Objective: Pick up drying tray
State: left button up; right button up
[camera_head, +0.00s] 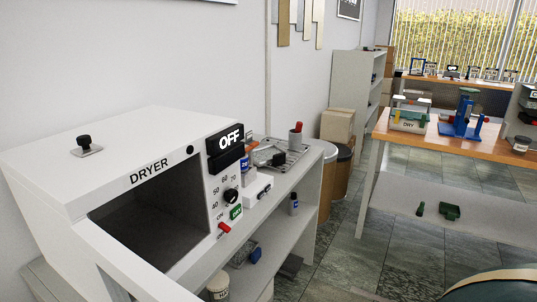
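A box-like tray with a white label that seems to read "DRY" (408,126) stands on the wooden-topped table at the right, well away from me. It has a greenish body and pale upright parts on top; details are too small to tell. A second, metallic tray (268,158) lies on the white counter beyond the dryer, with small items in or on it. I cannot tell for certain which one is the drying tray. The white dryer (165,150) fills the left; its chamber is open and looks empty, and its display reads OFF. Neither gripper is in view.
A blue press-like device (463,118) stands right of the labelled tray on the wooden table (452,143). Small green items (449,212) lie on its lower shelf. Bins and boxes (338,125) stand behind the counter. Tiled floor (350,255) is open between counter and table.

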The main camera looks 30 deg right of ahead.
aim_at(267, 156)
jog(key=i+l+u, duration=0.1)
jog(key=l+u, duration=0.65)
jog(key=l, duration=0.15)
